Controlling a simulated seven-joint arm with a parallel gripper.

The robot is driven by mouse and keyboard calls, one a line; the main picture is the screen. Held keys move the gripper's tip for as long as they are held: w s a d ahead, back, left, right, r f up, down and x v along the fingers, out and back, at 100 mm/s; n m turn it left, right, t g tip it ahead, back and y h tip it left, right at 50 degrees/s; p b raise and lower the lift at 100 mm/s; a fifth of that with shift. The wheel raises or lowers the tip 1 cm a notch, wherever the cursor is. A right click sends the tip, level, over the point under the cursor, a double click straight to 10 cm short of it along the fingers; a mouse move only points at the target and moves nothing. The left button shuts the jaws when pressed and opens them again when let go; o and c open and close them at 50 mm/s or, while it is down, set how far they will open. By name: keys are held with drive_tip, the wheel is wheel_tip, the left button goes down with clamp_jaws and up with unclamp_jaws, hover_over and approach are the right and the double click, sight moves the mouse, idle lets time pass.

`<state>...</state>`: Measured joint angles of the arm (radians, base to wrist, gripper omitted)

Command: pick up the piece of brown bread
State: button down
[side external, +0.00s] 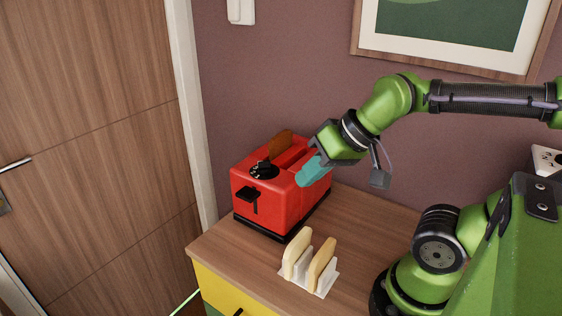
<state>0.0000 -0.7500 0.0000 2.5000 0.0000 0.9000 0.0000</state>
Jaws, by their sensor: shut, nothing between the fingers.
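The piece of brown bread (281,143) sticks up out of the far slot of the red toaster (262,200), near the slot's left end. Its lower part is hidden inside the toaster. My gripper (311,173) has teal fingers and is shut and empty. It hangs at the toaster's right top edge, to the right of the bread and apart from it. I cannot tell whether the fingers touch the toaster.
A white rack (327,282) with two pale bread slices (298,250) stands in front of the toaster. The wooden counter top (228,258) ends at its left and front edges. A wall with a framed picture (455,60) is behind. Bare counter lies right of the toaster.

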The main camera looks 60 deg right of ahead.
drive_tip(key=c, duration=1)
unclamp_jaws()
drive_tip(key=shift+c, duration=0.2)
